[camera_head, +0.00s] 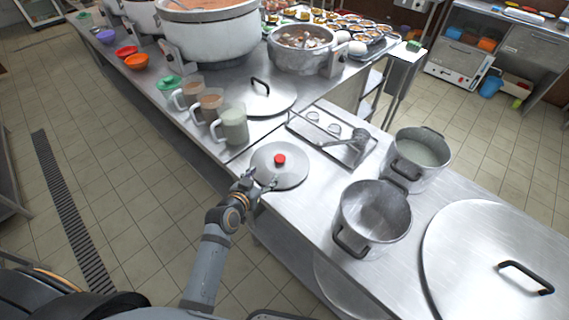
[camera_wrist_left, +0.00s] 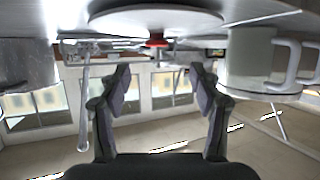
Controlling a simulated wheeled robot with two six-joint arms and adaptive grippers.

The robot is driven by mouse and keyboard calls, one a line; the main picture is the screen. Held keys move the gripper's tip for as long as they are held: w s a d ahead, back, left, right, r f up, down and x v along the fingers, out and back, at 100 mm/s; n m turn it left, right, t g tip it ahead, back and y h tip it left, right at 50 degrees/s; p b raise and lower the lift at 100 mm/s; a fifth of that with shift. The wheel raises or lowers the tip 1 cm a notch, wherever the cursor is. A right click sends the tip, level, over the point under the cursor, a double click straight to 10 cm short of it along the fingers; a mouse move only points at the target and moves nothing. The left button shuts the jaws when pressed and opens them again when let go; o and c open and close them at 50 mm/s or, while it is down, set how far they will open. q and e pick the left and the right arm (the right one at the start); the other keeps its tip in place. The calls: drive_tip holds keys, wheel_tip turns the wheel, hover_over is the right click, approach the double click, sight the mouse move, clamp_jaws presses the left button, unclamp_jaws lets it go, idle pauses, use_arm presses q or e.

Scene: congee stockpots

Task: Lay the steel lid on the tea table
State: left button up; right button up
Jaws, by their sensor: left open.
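A round steel lid (camera_head: 292,176) with a red knob (camera_head: 280,159) lies flat on the steel counter, knob up. My left gripper (camera_head: 262,184) is at the lid's near edge, open and empty. The left wrist view is upside down: the lid (camera_wrist_left: 150,20) shows at the top with its red knob (camera_wrist_left: 157,41) hanging between and beyond the open fingers (camera_wrist_left: 164,80). The fingers look apart from the knob. Which surface is the tea table I cannot tell. My right gripper is not in view.
Mugs (camera_head: 234,128) stand left of the lid. A steel tray (camera_head: 318,140) with a ladle (camera_head: 345,143) lies behind it. Two pots (camera_head: 374,215) (camera_head: 424,155) and a large lid (camera_head: 490,235) are to the right. Another black-handled lid (camera_head: 283,97) lies farther back.

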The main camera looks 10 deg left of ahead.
use_arm(q)
approach(280, 158)
drive_tip(key=shift+f+x, duration=0.25)
drive_tip(key=shift+x, duration=1)
drive_tip(key=shift+a+f, duration=0.15)
drive_tip(key=shift+a, duration=0.1)
drive_tip(key=shift+w+p, duration=0.35)
drive_tip(key=x, duration=0.4)
drive_tip(key=shift+w+d+r+p, duration=0.1)
drive_tip(key=shift+d+r+p, duration=0.15)
drive_tip(key=shift+d+p, duration=0.05)
drive_tip(key=shift+w+f, duration=0.15)
drive_tip(key=shift+w, duration=0.15)
drive_tip(key=shift+s, duration=0.15)
drive_tip(key=shift+c, duration=0.6)
clamp_jaws()
